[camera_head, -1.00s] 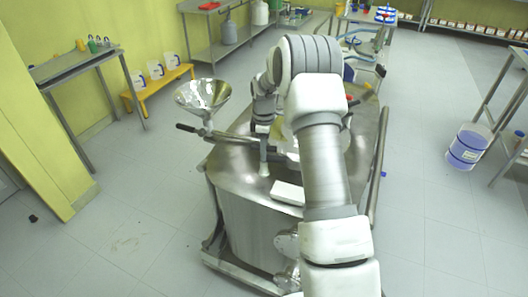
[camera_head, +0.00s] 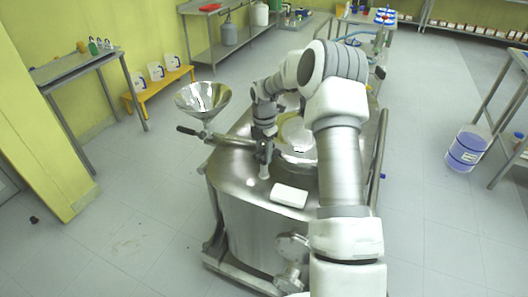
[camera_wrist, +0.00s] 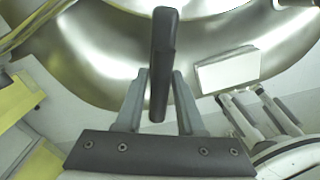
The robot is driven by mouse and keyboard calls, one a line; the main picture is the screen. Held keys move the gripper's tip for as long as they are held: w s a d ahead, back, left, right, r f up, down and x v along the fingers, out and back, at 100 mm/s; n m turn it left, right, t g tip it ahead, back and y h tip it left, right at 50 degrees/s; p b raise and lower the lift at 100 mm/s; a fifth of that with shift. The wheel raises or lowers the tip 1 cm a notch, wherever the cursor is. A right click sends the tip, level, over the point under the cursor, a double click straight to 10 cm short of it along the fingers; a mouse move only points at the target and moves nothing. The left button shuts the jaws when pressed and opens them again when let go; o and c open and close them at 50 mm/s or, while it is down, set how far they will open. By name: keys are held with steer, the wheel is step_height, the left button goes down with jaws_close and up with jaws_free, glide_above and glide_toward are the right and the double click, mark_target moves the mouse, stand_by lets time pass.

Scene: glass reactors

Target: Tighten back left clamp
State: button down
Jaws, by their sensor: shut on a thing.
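In the wrist view a dark, elongated clamp handle (camera_wrist: 164,45) stands between the two grey fingers of my gripper (camera_wrist: 160,76). My gripper is shut on this handle. The rest of the clamp is hidden or hard to make out. In the head view my gripper (camera_head: 264,152) points down at the left side of the steel reactor top (camera_head: 232,168), beside the round lid (camera_head: 297,135). The handle in its grip is too small to tell there.
A steel funnel (camera_head: 203,98) stands at the reactor's left, with a dark-ended lever (camera_head: 188,130) below it. A white block (camera_head: 289,195) lies on the top in front of my gripper; it also shows in the wrist view (camera_wrist: 228,71). A rail (camera_head: 377,165) runs along the right.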

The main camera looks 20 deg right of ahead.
mark_target(264, 149)
steer(key=shift+n, duration=0.9)
steer(key=c, duration=0.8)
jaws_free()
steer(key=shift+r, duration=0.1)
step_height(264, 149, up, 17)
steer(key=shift+r, duration=0.15)
steer(key=shift+a, duration=0.1)
